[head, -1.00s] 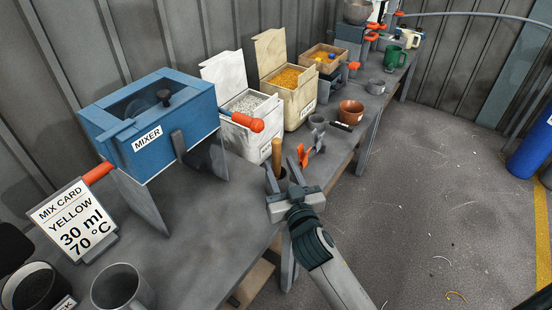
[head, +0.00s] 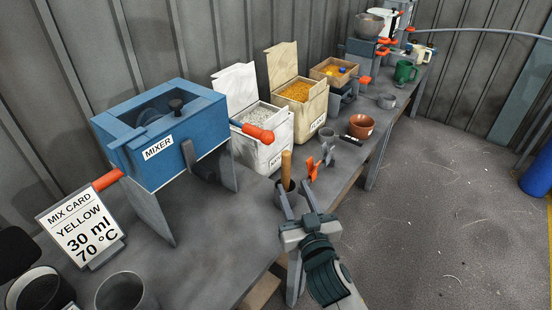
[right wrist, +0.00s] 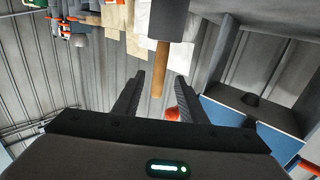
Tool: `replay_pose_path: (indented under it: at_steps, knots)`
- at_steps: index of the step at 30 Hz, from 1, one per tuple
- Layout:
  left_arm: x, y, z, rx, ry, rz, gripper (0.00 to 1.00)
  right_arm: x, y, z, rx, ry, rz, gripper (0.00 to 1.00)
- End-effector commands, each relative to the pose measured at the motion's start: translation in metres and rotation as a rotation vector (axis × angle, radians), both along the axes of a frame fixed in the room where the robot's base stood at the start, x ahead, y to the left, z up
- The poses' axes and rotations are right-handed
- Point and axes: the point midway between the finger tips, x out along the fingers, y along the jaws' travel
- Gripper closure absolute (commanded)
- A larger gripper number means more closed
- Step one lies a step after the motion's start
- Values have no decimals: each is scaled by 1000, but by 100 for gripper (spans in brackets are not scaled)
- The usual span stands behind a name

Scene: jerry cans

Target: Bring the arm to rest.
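My right gripper (head: 297,203) is at the front edge of the grey workbench (head: 215,235), just in front of a dark cup holding a wooden-handled tool (head: 286,163). Its two fingers are spread apart with nothing between them. In the right wrist view the open fingers (right wrist: 155,88) point toward the wooden handle (right wrist: 159,85), which shows beyond them. I cannot tell whether the gripper touches the cup.
A blue mixer (head: 160,135) stands on the bench, with a mix card (head: 80,228) reading yellow, 30 ml, 70 °C. Bins of white (head: 262,140) and orange granules (head: 298,100), orange clips (head: 312,169) and a brown pot (head: 360,127) line the bench.

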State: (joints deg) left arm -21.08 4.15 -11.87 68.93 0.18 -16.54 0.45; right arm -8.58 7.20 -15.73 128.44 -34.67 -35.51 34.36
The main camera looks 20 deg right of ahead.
Motion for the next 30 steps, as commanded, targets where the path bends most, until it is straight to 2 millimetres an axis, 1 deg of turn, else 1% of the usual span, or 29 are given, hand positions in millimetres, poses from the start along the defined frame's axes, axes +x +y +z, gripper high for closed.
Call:
replay_pose_path:
  at_steps: [4,7,8,11,13,14,15,17,18,20,21,24,30]
  knots:
    - [0,0,0,0,0,0,0,-1,-1,-1,0,5,-2,62]
    - [0,-1,0,-1,0,1,0,-5,-4,-9,0,35,-11,62]
    - [0,-1,0,-1,0,1,0,-7,-6,-14,0,51,-15,62]
    - [0,-1,0,-1,0,0,0,-20,-14,-36,-2,136,-37,62]
    - [0,-1,0,-1,0,0,0,-36,-22,-58,-5,224,-54,62]
    - [0,-1,0,-1,0,0,0,-44,-25,-69,-7,270,-59,62]
    - [0,-1,0,-1,0,0,0,-57,-29,-85,-11,337,-66,62]
    - [0,-1,0,-1,0,0,0,-80,-35,-110,-20,445,-71,62]
    - [0,-1,0,-1,0,0,0,-97,-37,-127,-26,524,-69,62]
    - [0,-1,0,-1,0,0,0,-125,-40,-149,-35,638,-58,62]
    - [0,-1,0,-1,0,0,0,-143,-40,-162,-42,707,-47,62]
    - [0,-1,0,-1,0,0,0,-180,-40,-184,-57,843,-14,62]
    - [0,-1,0,-1,0,0,0,-235,-36,-207,-78,1027,49,62]
